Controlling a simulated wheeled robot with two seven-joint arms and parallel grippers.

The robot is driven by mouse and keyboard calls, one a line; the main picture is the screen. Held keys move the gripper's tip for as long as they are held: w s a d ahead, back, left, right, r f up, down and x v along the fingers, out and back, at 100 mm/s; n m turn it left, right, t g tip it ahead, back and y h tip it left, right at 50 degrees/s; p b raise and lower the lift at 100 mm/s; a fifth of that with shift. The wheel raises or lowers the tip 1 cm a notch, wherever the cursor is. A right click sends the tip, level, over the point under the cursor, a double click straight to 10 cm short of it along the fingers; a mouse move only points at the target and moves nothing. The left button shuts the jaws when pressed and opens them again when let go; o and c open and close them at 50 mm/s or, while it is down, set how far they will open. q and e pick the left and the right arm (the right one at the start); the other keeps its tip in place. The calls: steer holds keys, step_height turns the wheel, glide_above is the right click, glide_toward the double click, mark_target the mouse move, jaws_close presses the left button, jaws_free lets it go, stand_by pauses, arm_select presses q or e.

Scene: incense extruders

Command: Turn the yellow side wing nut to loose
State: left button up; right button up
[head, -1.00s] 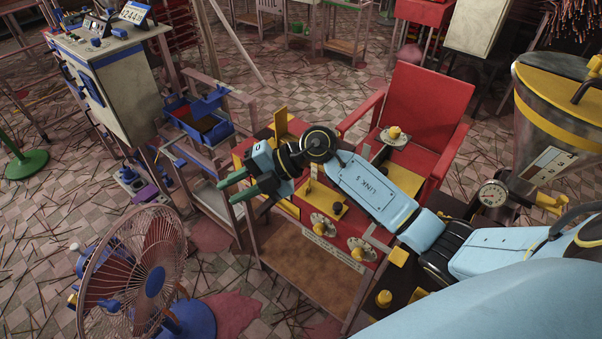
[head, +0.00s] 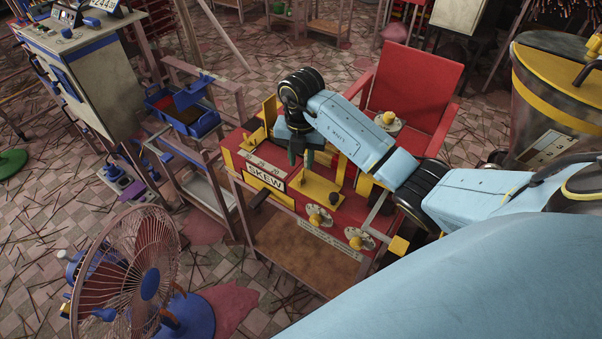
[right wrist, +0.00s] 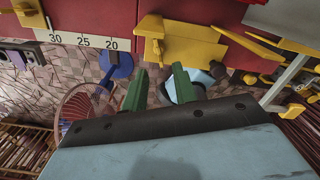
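My right gripper (head: 300,160) points down over the red machine (head: 230,159), its two green fingers apart with nothing between them. The fingers also show in the right wrist view (right wrist: 158,88), spread and empty. Below and to the right of them in the head view is a yellow plate (head: 318,188) with a dark knob. In the right wrist view, a yellow bracket (right wrist: 190,53) and a slim yellow bar (right wrist: 248,45) lie beyond the fingertips. I cannot tell which yellow part is the side wing nut. My left gripper is not in view.
A red chair-like frame (head: 415,90) stands behind. A fan (head: 130,270) stands front left, and a blue tray (head: 185,112) is left of the machine.

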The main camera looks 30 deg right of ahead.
mark_target(301, 176)
step_height(301, 176, down, 6)
steer(key=shift+f, duration=0.1)
steer(key=shift+c, duration=0.2)
jaws_close()
